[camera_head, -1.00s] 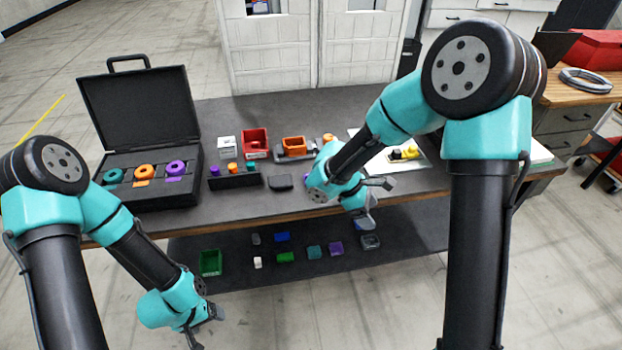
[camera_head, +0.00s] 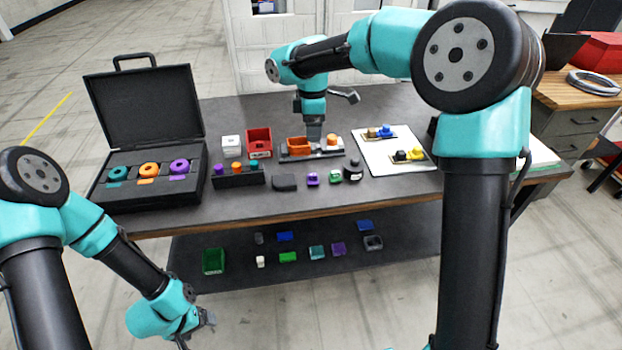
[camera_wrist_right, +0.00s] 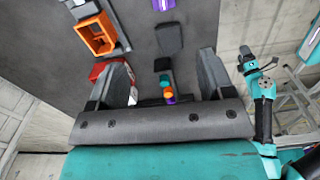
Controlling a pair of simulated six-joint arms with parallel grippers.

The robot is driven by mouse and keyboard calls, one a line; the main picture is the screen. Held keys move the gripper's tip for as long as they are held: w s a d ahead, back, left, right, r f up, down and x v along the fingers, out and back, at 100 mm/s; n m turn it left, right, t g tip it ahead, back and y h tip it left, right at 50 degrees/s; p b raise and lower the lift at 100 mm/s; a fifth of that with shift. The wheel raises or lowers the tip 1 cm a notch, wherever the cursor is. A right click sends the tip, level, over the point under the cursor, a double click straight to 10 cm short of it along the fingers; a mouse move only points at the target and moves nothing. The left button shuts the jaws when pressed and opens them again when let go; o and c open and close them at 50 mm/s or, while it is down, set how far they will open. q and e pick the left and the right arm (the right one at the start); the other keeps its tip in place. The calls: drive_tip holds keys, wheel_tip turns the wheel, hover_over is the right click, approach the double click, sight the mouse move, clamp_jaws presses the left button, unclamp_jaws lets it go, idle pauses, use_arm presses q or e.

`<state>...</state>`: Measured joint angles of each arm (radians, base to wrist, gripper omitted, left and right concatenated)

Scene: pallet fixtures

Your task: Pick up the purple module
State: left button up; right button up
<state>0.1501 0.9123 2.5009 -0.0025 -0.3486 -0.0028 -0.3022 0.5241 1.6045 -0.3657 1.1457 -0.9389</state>
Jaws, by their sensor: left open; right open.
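A small purple module (camera_head: 313,179) sits on the dark tabletop, between a black block and a green module. In the right wrist view the purple module (camera_wrist_right: 163,5) shows at the top edge, partly cut off, beyond the fingers. My right gripper (camera_head: 312,132) is over the back of the table, near the fixture with the orange bin, and points down. Its fingers (camera_wrist_right: 166,75) are spread apart with nothing between them. My left gripper (camera_head: 198,332) is open and empty, low in front of the table.
A green module (camera_head: 336,176) and a dark round-topped piece (camera_head: 353,170) stand right of the purple module. The black block (camera_head: 284,183) and a peg rack (camera_head: 240,180) lie left. The fixture's orange bin (camera_head: 299,145) is behind. An open black case (camera_head: 135,203) occupies the left end.

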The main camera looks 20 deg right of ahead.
approach(313, 174)
drive_tip(key=f, duration=0.5)
drive_tip(key=shift+w+a+f, duration=0.1)
drive_tip(key=shift+w, duration=0.2)
drive_tip(key=shift+s+f, duration=0.15)
drive_tip(key=shift+f, duration=1.15)
drive_tip(key=shift+s+f, duration=0.15)
drive_tip(key=shift+f, duration=1.15)
drive_tip(key=c, duration=1)
